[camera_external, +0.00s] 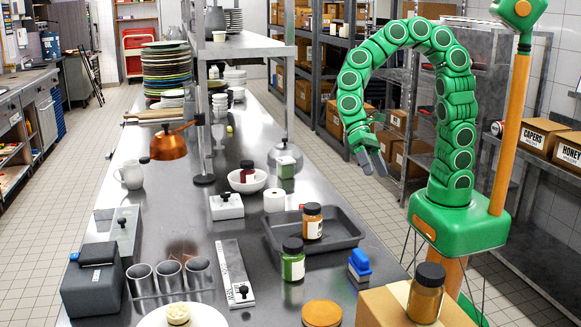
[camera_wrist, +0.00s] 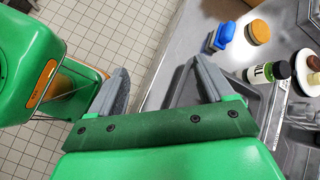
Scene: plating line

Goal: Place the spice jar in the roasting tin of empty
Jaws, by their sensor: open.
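A dark grey roasting tin (camera_external: 350,238) lies on the steel counter. A third dark-lidded jar, brownish (camera_external: 425,300), stands on a cardboard box at the front right. I cannot read which label says spice. My gripper (camera_external: 373,168) is open and empty, raised well above and beyond the tin; its fingers also show in the wrist view (camera_wrist: 160,76).
A blue-topped block (camera_external: 359,267) and an orange-brown disc (camera_external: 321,313) lie near the green jar. A white roll (camera_external: 274,200) and a bowl (camera_external: 247,181) stand behind the tin.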

